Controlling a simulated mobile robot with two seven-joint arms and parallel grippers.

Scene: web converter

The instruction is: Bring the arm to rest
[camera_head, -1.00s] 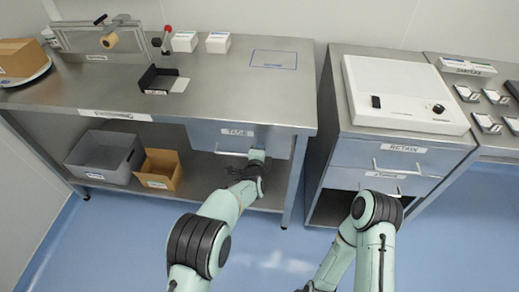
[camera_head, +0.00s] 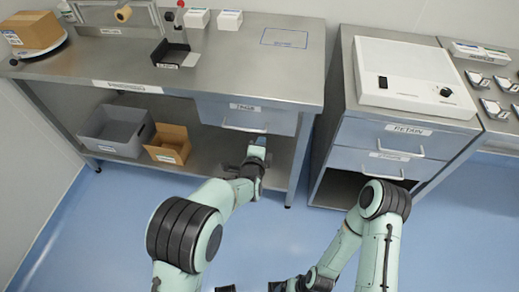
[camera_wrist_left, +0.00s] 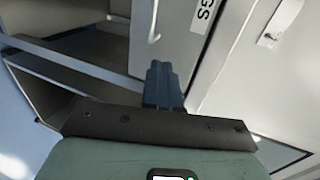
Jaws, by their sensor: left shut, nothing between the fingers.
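My left arm reaches up from the lower left in the head view. Its gripper (camera_head: 240,168) is just below and in front of the left bench's drawer (camera_head: 246,115), apart from the handle. In the left wrist view the two dark blue fingers (camera_wrist_left: 163,84) are together with nothing between them. A pale drawer front with a handle and a partly cut label shows beyond them. My right arm is bent at the lower right. Its gripper end (camera_head: 290,286) is largely cut off by the bottom edge, so its jaw state is unclear.
The steel bench (camera_head: 120,75) carries a cardboard box (camera_head: 33,32) and small white boxes. A grey bin (camera_head: 115,130) and a brown open box (camera_head: 169,143) stand on its lower shelf. A cabinet with drawers (camera_head: 385,160) stands at the right. Blue floor is clear in front.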

